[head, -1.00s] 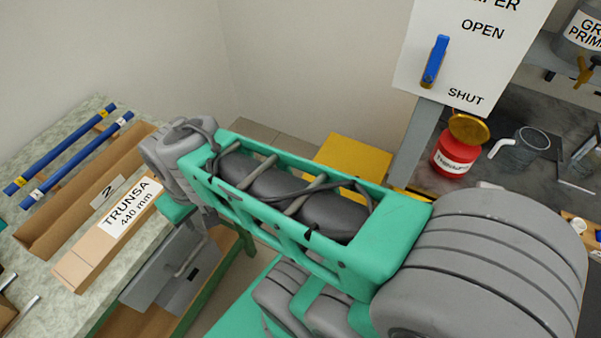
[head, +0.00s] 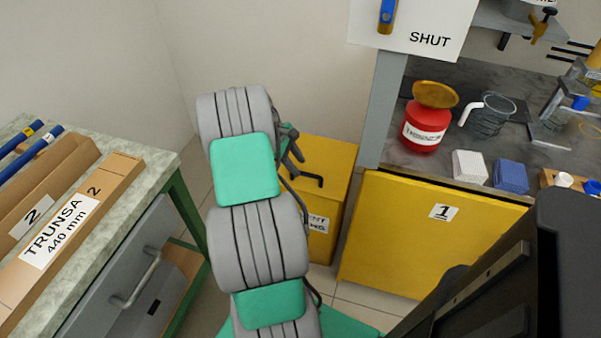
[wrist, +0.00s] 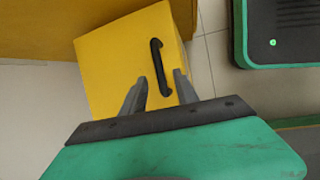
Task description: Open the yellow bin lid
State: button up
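The yellow bin (head: 343,175) stands on the floor in the corner, partly hidden behind my arm in the head view. Its flat yellow lid (wrist: 110,60) is closed and carries a black bar handle (wrist: 160,68). The handle also shows in the head view (head: 308,179). In the wrist view my gripper (wrist: 158,82) is over the lid, its two grey fingers apart. The handle lies between the fingers in the picture. I cannot tell how high the fingertips are above it.
A yellow cabinet (head: 420,235) marked 1 stands right of the bin under a dark worktop. A red can (head: 427,128) and a glass jug (head: 490,117) stand on that worktop. A green-framed bench (head: 130,175) with a long carton (head: 75,225) is at left.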

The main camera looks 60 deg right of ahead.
aim_at(303, 173)
jog(key=x, duration=0.3)
jog(key=shift+d+f, duration=0.1)
jog(key=shift+f, duration=0.1)
jog(key=shift+c, duration=0.3)
grip_shut()
dwell(1.0)
